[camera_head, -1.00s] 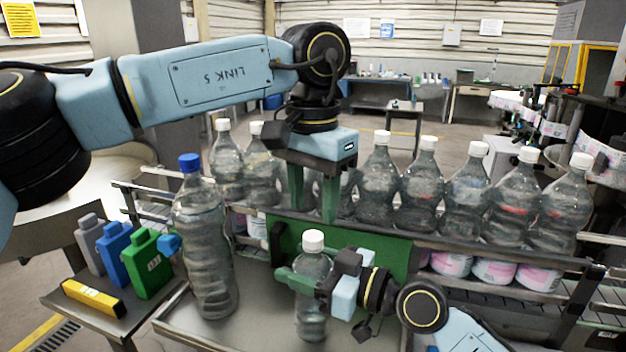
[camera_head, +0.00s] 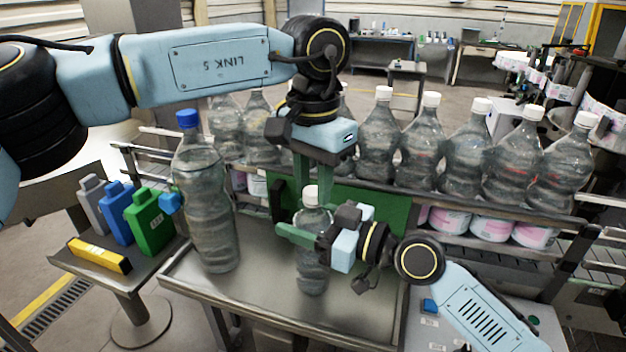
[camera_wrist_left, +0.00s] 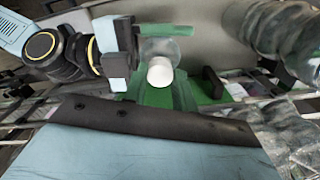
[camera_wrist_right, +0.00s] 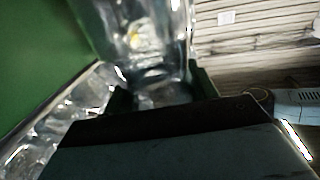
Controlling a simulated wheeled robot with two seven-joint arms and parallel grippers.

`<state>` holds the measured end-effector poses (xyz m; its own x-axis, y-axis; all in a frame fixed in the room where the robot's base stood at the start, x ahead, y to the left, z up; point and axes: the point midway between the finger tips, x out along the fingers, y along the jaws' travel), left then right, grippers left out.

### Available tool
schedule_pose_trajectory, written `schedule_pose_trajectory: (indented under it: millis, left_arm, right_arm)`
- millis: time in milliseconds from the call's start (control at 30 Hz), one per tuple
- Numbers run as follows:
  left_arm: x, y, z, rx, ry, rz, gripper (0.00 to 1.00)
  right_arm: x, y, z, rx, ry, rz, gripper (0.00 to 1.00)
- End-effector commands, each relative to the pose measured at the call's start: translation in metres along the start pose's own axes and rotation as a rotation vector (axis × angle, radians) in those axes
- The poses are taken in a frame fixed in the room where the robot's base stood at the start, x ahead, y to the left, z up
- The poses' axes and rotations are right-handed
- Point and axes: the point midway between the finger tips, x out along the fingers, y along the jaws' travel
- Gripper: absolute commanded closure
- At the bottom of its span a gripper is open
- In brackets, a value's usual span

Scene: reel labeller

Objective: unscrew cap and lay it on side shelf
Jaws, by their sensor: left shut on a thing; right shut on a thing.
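A clear bottle (camera_head: 313,275) with a white cap (camera_head: 311,193) stands upright on the metal work table. My right gripper (camera_head: 309,238) is shut on the bottle's upper body from the right. In the right wrist view the clear bottle (camera_wrist_right: 150,45) fills the space above the fingers. My left gripper (camera_head: 312,188) points down, its green fingers shut on the white cap. The left wrist view shows the cap (camera_wrist_left: 160,71) between the fingers, above the bottle. The cap still sits on the bottle's neck. A small side shelf (camera_head: 130,277) stands at the left.
A large blue-capped bottle (camera_head: 206,215) stands left on the work table (camera_head: 260,290). Several white-capped bottles (camera_head: 468,150) line the conveyor behind. A green panel (camera_head: 375,205) stands behind the bottle.

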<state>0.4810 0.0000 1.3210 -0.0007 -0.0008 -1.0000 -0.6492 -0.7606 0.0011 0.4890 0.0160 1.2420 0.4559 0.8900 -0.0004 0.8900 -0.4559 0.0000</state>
Motion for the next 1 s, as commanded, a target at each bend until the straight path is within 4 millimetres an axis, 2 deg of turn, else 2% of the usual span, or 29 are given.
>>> schedule_pose_trajectory:
  millis: [167,267,1000]
  left_arm:
    - [-0.0001,-0.0012,0.0,-0.027,0.0,-0.002,1.0]
    - [-0.0002,-0.0013,0.0001,-0.129,0.0,-0.002,1.0]
    - [-0.0011,-0.0011,0.0008,-1.547,0.001,-0.003,1.0]
  right_arm:
    - [-0.0001,0.0001,-0.0008,0.0,0.002,0.0,1.0]
    - [-0.0001,0.0001,-0.0008,0.0,0.002,0.0,1.0]
    - [-0.0003,0.0005,-0.001,0.0,0.002,0.001,1.0]
